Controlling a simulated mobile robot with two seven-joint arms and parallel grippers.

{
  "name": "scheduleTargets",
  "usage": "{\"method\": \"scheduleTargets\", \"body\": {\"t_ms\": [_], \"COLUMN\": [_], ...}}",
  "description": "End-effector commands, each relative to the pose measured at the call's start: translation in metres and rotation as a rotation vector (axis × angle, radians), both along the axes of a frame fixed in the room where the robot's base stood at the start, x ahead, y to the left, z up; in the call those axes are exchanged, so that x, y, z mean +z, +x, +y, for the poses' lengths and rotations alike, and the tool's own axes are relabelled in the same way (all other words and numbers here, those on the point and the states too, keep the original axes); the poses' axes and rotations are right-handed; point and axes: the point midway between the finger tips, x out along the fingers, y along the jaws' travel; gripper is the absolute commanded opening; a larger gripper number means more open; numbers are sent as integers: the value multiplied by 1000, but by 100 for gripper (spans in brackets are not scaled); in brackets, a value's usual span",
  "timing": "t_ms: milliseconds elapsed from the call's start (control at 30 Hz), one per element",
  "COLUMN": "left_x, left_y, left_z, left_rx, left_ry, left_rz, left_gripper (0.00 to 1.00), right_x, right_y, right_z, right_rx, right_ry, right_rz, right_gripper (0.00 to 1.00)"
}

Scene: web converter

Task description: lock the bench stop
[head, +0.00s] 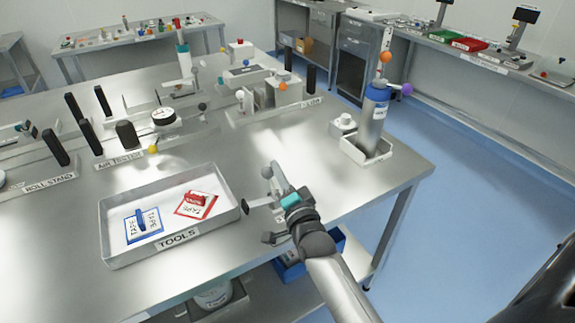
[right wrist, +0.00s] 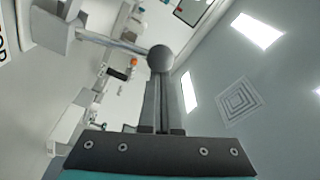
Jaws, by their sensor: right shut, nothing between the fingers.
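The bench stop shows best in the right wrist view: a grey ball knob (right wrist: 160,58) on a slim metal rod, which runs to a pale block (right wrist: 56,30) at the upper left. In the head view a grey knob (head: 267,172) stands by the table's front edge, right of the tool tray. My right gripper (head: 273,181) is shut and empty, its fingertips right at the knob. I cannot tell whether they touch it. My gripper hides much of the stop and its label in the head view. My left gripper is out of view.
The tool tray (head: 120,258) holds blue and red tape cards just left of my gripper. A grey cylinder (head: 372,115) stands in a white holder (head: 366,152) at the table's right corner. Several black handles and fixtures fill the back. The blue floor (head: 450,190) at right is clear.

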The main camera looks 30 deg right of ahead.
Motion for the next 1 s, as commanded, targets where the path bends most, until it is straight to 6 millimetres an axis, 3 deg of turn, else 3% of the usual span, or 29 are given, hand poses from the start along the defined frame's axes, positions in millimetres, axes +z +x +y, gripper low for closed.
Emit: {"method": "scheduleTargets", "body": {"t_ms": [400,1000], "left_x": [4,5], "left_y": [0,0], "left_z": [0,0], "left_rx": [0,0], "left_ry": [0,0], "left_rz": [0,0], "left_gripper": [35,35], "right_x": [-3,-3], "right_y": [0,0], "right_z": [19,20], "right_rx": [3,1], "right_ry": [-162,-177], "right_rz": [4,4], "right_gripper": [0,0]}}
